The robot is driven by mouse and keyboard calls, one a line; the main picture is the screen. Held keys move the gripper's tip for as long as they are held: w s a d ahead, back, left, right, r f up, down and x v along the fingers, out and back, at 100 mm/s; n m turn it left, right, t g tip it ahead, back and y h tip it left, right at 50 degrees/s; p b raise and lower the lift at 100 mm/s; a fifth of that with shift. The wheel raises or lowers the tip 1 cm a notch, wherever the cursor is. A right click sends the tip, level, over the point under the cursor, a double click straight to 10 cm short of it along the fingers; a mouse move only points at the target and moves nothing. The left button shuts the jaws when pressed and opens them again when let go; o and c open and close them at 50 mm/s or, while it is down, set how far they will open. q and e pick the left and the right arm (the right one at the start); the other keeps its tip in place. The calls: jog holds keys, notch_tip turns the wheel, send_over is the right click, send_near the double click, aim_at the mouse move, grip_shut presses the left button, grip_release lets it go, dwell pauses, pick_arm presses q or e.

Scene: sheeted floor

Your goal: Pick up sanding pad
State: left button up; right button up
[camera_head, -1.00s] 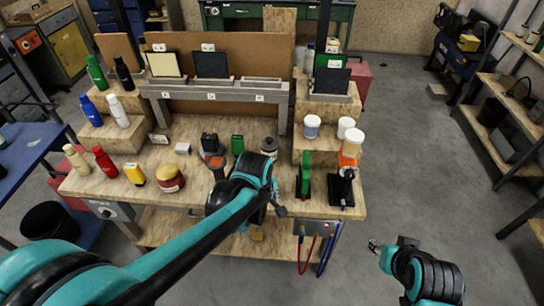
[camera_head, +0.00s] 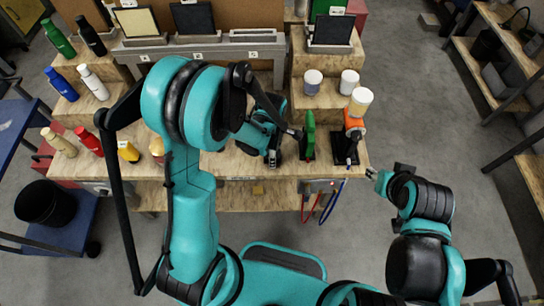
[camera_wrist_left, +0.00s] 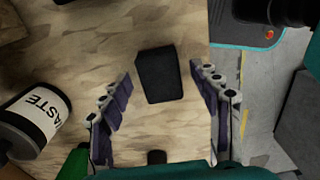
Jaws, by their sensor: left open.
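A dark, roughly square block (camera_wrist_left: 158,76), which looks like the sanding pad, lies on the wooden bench top in the left wrist view. My left gripper (camera_wrist_left: 162,82) is open, with one finger on each side of the block and visible gaps to both. I cannot tell how far above the block the fingers are. In the head view my left gripper (camera_head: 274,157) is over the bench's front part, and the arm hides the block there. My right gripper (camera_head: 373,175) is off the bench's right front corner. Its fingers are too small to judge.
A green upright piece (camera_head: 308,135) and a black stand with an orange-topped tool (camera_head: 352,125) are right of my left gripper. Bottles (camera_head: 95,83) stand on the left steps.

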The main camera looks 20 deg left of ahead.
pick_arm(q)
jog(key=shift+f, duration=0.4)
jog(key=c, duration=1.3)
jog(key=shift+o, duration=0.2)
jog(key=shift+r, duration=0.1)
notch_tip(320, 180, up, 10)
jog(key=p, duration=0.3)
